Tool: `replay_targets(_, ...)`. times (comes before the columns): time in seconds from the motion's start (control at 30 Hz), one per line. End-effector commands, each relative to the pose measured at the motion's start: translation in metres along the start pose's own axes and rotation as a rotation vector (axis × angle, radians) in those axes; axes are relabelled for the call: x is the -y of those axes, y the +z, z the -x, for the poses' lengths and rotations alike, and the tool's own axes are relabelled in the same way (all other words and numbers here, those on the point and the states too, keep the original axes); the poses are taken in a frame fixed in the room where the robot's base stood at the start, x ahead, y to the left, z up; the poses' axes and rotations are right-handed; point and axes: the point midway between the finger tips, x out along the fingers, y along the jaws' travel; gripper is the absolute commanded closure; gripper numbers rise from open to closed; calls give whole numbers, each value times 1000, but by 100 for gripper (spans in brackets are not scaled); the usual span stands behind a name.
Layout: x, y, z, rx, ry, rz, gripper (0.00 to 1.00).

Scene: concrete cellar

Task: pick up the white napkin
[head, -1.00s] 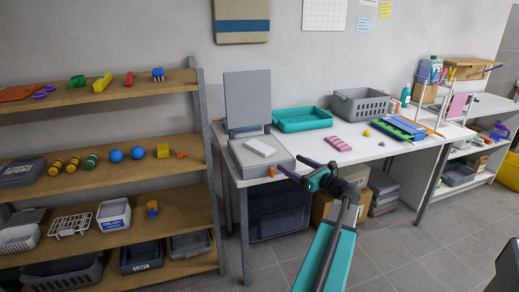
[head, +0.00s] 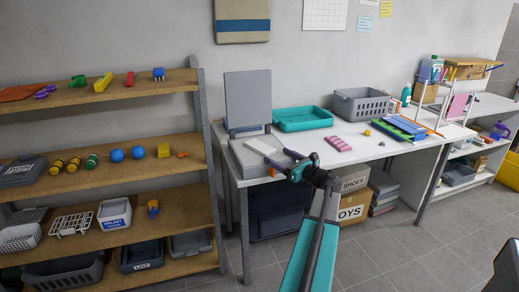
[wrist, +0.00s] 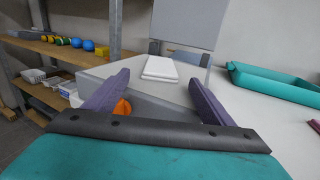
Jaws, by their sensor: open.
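The white napkin (head: 260,146) is a flat folded white piece lying on the grey base of a box with a raised lid (head: 248,100), at the left end of the white table. In the wrist view the napkin (wrist: 160,69) is whole and shows just beyond the fingertips, roughly centred between them. My gripper (head: 280,158) is open, with its two purple fingers (wrist: 158,80) spread and nothing between them. It reaches in from the table's front edge, and in the head view its fingers come close to the napkin's right side.
A small orange object (wrist: 122,107) sits near the left finger. A teal tray (head: 303,119), a grey basket (head: 360,104) and a pink item (head: 338,144) stand farther right on the table (head: 365,153). Shelves with toys (head: 100,180) stand left. The raised lid rises behind the napkin.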

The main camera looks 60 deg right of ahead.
Motion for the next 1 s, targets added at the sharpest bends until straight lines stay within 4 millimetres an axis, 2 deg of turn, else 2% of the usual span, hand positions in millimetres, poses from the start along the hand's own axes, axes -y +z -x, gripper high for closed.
replay_targets(0.17, 1, 1, -8, 0, 1, 0, 23)
replay_targets(0.53, 2, 1, -47, 0, -1, -1, 23)
replay_targets(1.0, 2, 0, -51, 0, -2, 0, 23)
